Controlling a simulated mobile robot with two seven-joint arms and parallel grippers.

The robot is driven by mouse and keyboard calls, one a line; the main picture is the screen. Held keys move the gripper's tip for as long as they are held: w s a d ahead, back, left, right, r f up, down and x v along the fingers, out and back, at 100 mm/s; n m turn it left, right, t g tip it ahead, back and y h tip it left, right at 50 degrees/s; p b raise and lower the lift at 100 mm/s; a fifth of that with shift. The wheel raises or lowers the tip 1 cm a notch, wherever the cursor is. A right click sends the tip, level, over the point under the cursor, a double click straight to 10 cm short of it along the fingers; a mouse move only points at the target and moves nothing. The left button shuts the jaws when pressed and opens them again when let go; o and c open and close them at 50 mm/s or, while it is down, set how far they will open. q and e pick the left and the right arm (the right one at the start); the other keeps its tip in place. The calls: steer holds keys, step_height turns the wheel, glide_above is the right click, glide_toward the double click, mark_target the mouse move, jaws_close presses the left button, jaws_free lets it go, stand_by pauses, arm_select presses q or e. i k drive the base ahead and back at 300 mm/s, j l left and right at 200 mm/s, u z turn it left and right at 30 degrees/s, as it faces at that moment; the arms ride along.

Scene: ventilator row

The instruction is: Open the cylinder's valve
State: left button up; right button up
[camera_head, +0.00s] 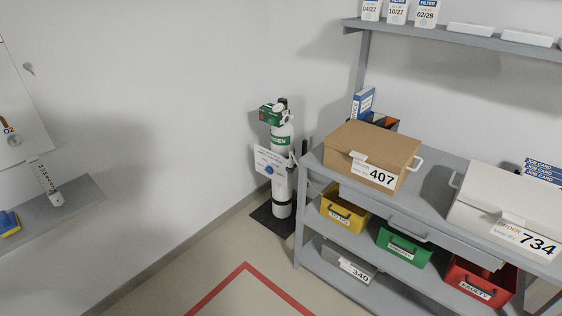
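A white gas cylinder (281,185) stands upright on a black base against the wall, left of the shelf unit. A green band with lettering shows near its top. A green block-shaped part (268,114) and a dark valve part (283,103) sit at its top. They are too small to tell whether the valve is open or shut. A white tag with a blue round spot (268,165) is at its left side. Neither of my grippers shows in this view.
A grey shelf unit (420,228) stands right of the cylinder, with a brown box (362,152) labelled 407, a white box (505,212) labelled 734, and coloured bins. A small grey shelf (70,205) juts out at left. Red floor tape (246,266) marks open floor in front.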

mark_target(283, 100)
steer(key=i+j+z, duration=0.1)
steer(key=i+j, duration=0.2)
steer(key=i, duration=0.35)
steer(key=i+j+z, duration=0.1)
steer(key=i+j, duration=0.25)
steer(key=i, duration=0.3)
steer(key=i+j, duration=0.4)
steer(key=i, duration=0.2)
steer(key=i+j+z, duration=0.15)
steer(key=i+j, duration=0.25)
steer(key=i, duration=0.25)
